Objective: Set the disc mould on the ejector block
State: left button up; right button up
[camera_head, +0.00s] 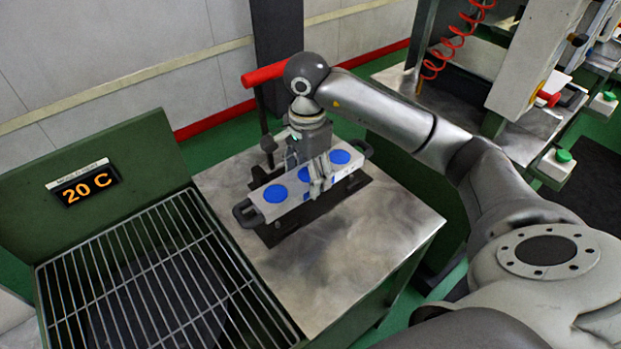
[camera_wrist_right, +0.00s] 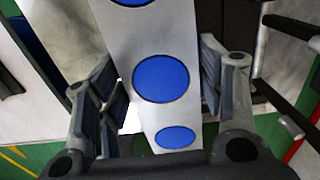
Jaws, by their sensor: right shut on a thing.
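The disc mould (camera_head: 293,204) is a pale metal bar with blue round discs on top and a dark handle at each end. My right gripper (camera_head: 321,183) comes down over its middle and is shut on it. In the right wrist view the mould (camera_wrist_right: 122,45) runs between the two fingers. The ejector block (camera_head: 277,236) is the dark base beneath the mould, on the steel table. The mould lies over it, lined up roughly along it. The gripper hides part of the mould, and I cannot tell whether mould and block touch. My left gripper is not in view.
A lever with a red handle (camera_head: 264,74) stands on a dark post behind the mould. The steel table (camera_head: 375,240) is bare to the right and front. A green cooling unit with a wire rack (camera_head: 150,285) and a "20 C" display (camera_head: 87,187) is at the left.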

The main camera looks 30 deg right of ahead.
jog(key=w+d+f, duration=0.1)
jog(key=f, duration=0.1)
jog(key=w+d+f+p, duration=0.1)
jog(key=w+f, duration=0.1)
jog(key=w+d+f+p, duration=0.1)
jog(key=f, duration=0.1)
jog(key=shift+w+d+f, duration=0.1)
jog(key=shift+w+d, duration=0.3)
jog(key=shift+f+p, duration=0.7)
jog(key=shift+f, duration=0.85)
jog(key=shift+f+b, duration=0.3)
jog(key=shift+f, duration=0.1)
jog(key=o, duration=1.7)
jog(key=shift+s, duration=0.1)
jog(key=shift+r, duration=0.1)
